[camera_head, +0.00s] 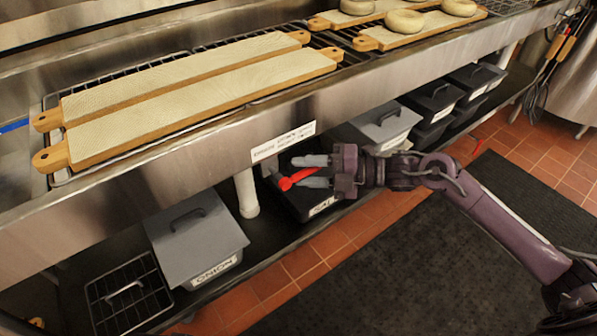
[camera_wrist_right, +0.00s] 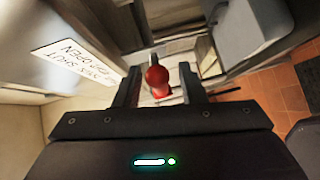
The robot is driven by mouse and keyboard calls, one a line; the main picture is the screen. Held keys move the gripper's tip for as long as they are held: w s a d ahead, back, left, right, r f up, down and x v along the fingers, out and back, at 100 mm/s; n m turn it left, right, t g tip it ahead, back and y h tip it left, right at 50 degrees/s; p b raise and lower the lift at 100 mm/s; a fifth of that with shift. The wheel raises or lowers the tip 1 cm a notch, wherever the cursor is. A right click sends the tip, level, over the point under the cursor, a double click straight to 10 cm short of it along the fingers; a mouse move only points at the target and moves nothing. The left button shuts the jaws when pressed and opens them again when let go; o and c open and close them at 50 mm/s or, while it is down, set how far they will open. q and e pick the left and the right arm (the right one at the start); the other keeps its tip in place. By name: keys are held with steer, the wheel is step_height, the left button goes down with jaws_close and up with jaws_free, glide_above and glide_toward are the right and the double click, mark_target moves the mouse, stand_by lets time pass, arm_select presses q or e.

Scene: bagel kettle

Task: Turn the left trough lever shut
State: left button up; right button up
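The red trough lever (camera_head: 297,178) sticks out below the steel trough front (camera_head: 190,165), under a white printed label (camera_head: 283,141). Its handle points toward my right gripper (camera_head: 304,172). The right gripper is open, with one finger on each side of the lever. In the right wrist view the red lever (camera_wrist_right: 157,80) stands between the two fingers (camera_wrist_right: 160,88), with a visible gap on both sides. The label (camera_wrist_right: 77,65) there carries words that include SHUT and OPEN. My left gripper is in neither view.
Two long boards (camera_head: 190,90) lie on a rack above the trough front. Bagels (camera_head: 405,22) sit on boards farther right. A white pipe (camera_head: 246,193) drops left of the lever. Lidded bins, one an ONION bin (camera_head: 197,240), fill the lower shelf. The dark floor mat (camera_head: 400,270) is clear.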

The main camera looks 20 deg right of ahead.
steer(key=shift+x, duration=0.85)
jaws_close()
